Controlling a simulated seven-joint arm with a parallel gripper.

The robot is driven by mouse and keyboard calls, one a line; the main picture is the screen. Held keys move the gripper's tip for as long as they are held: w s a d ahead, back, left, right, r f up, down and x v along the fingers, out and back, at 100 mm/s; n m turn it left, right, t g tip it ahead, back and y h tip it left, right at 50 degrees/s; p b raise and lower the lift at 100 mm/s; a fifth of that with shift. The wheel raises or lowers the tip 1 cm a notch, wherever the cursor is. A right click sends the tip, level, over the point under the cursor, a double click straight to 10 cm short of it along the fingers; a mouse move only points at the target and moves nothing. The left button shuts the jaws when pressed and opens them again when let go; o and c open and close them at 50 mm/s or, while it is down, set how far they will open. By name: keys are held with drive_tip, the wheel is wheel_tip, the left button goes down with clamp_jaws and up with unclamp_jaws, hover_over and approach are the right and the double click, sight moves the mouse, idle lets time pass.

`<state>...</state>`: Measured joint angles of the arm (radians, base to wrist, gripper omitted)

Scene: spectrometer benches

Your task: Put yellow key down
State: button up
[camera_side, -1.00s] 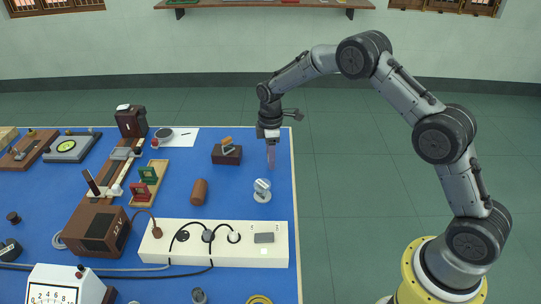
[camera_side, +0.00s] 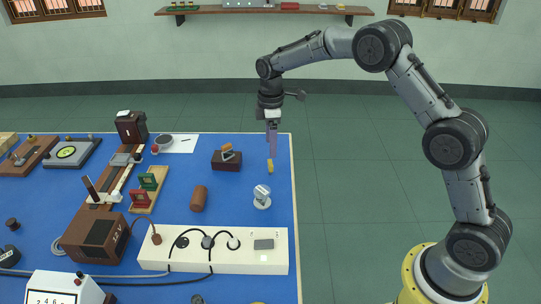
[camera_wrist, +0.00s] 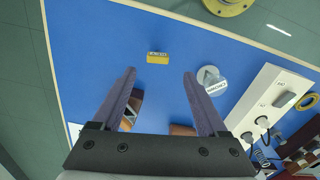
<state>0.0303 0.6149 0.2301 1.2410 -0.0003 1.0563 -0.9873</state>
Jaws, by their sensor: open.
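The yellow key (camera_side: 270,166) rests on the blue bench top near its right edge, just below my fingertips in the side view. In the wrist view the yellow key (camera_wrist: 158,58) shows as a small yellow block with a dark label, ahead of and between my fingertips. My gripper (camera_side: 272,153) points down above it. In the wrist view my gripper (camera_wrist: 159,73) has its two purple-grey fingers spread wide with nothing between them. The key is apart from both fingers.
A dark brown block (camera_side: 226,164) with a tan and grey top piece stands left of the key. A white round-based device (camera_side: 262,197), a brown cylinder (camera_side: 199,198) and a white socket panel (camera_side: 262,262) stand nearer. Bare blue surface surrounds the key.

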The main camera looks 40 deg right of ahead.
wheel_tip(320, 180, up, 6)
drive_tip(key=shift+f, duration=0.15)
drive_tip(key=s+a+r+m+t, duration=0.1)
drive_tip(key=s+r+m+t, duration=0.3)
drive_tip(key=s+r, duration=1.1)
drive_tip(key=s+f+m, duration=0.2)
drive_tip(key=s+m, duration=0.1)
drive_tip(key=s, duration=0.7)
drive_tip(key=s+f+m+t, duration=0.1)
drive_tip(key=s+f+m, duration=0.1)
drive_tip(key=s, duration=0.9)
drive_tip(key=shift+a+f+m+t, duration=0.2)
drive_tip(key=shift+a+m+t, duration=0.1)
drive_tip(key=shift+m, duration=0.6)
drive_tip(key=shift+s+f, duration=0.25)
drive_tip(key=shift+s, duration=0.05)
drive_tip(key=c, duration=0.4)
